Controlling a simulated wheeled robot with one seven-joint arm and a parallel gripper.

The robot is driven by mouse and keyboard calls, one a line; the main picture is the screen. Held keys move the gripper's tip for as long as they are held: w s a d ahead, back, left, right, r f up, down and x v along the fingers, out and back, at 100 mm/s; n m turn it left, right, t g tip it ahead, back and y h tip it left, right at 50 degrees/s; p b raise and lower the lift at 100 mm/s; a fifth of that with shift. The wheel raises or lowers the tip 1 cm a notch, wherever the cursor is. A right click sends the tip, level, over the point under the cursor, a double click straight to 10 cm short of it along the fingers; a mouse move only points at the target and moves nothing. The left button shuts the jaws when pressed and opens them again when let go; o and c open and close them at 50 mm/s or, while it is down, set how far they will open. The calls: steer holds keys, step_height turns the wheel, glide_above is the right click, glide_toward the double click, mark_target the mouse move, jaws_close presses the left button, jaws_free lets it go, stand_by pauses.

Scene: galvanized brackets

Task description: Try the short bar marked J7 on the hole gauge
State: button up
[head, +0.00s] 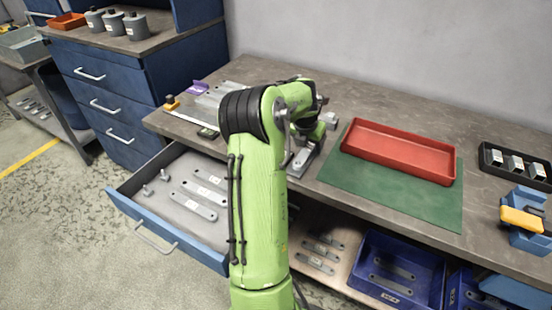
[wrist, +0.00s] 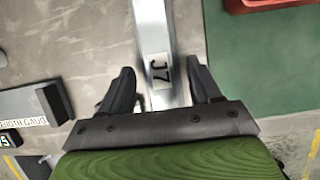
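The grey metal bar marked J7 (wrist: 160,75) runs up the middle of the wrist view, between the two dark fingers of my gripper (wrist: 160,88). The fingers stand apart, with a narrow strip visible between each finger and the bar. A grey bar-like piece (head: 303,160) shows beside my gripper (head: 308,122) in the head view, at the left of the green mat; its marking is too small to read. My arm hides part of the bench there. I cannot pick out the hole gauge.
A red tray (head: 400,150) stands on the green mat (head: 385,190). The open drawer (head: 150,205) holds several bars. More bars lie on the lower shelf (head: 325,275) and in a blue bin (head: 400,262). A black holder (head: 515,160) stands at the right.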

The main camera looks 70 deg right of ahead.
steer(key=p+v, duration=0.3)
steer(key=v, duration=1.2)
steer(key=shift+r+p, duration=0.4)
steer(key=shift+a, duration=0.1)
steer(key=w+a+r+m+t+y+p, duration=0.1)
steer(key=w+a+r+m+t, duration=0.2)
steer(key=w+a, duration=0.55)
steer(key=w+a+r+m+t+y+p, duration=0.15)
steer(key=w+a+r+m, duration=0.3)
steer(key=a, duration=0.75)
steer(key=a+r+m+t+y+p, duration=0.15)
steer(key=a+m, duration=0.25)
steer(key=a, duration=0.9)
steer(key=s+a+m+p, duration=0.1)
steer(key=s+a+m, duration=0.1)
steer(key=a, duration=0.4)
steer(key=s+a+f+m, duration=0.1)
steer(key=s+a+m, duration=0.2)
steer(key=s+a, duration=0.2)
steer(key=shift+a+y+p, duration=0.3)
steer(key=shift+a+p, duration=0.1)
